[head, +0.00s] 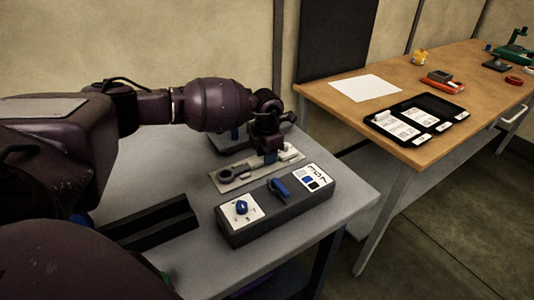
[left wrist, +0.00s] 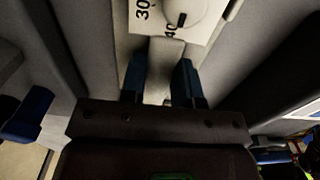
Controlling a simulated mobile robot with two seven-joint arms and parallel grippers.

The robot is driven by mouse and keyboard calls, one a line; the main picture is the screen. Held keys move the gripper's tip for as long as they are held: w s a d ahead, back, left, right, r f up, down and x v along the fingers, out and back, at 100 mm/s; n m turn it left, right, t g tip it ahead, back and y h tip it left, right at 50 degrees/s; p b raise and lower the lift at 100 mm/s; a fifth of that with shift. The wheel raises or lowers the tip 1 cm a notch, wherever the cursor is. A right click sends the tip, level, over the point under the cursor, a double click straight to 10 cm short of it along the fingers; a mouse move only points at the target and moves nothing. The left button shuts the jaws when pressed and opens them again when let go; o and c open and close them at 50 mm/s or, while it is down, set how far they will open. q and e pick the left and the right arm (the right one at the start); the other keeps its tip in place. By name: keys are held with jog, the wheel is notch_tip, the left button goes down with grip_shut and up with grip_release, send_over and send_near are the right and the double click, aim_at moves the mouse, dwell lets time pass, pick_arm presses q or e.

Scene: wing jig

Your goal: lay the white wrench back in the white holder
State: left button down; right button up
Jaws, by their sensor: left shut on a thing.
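My left gripper (head: 268,153) is low over the grey table, at a long pale plate (head: 232,183) with a dark ring at its left end. In the left wrist view its two blue fingers (left wrist: 161,84) are shut on a pale bar, which I take for the white wrench (left wrist: 164,60). The gripper hides most of the wrench in the head view. Beyond the fingertips, the left wrist view shows a white panel with 30 and 40 and a round grey part. I cannot clearly tell which pale part is the white holder. My right gripper is not in view.
A dark control box (head: 285,218) with blue knobs stands just in front of the plate. A black channel-like rail (head: 150,228) lies to the left. A wooden table (head: 345,120) at right bears a black tray (head: 449,103), white paper (head: 366,88) and small tools.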

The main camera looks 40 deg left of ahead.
pick_arm(q)
jog(key=shift+r, duration=0.1)
jog(key=c, duration=0.8)
grip_release()
notch_tip(320, 180, up, 11)
jog(key=shift+f+p, duration=0.1)
jog(key=shift+p, duration=0.4)
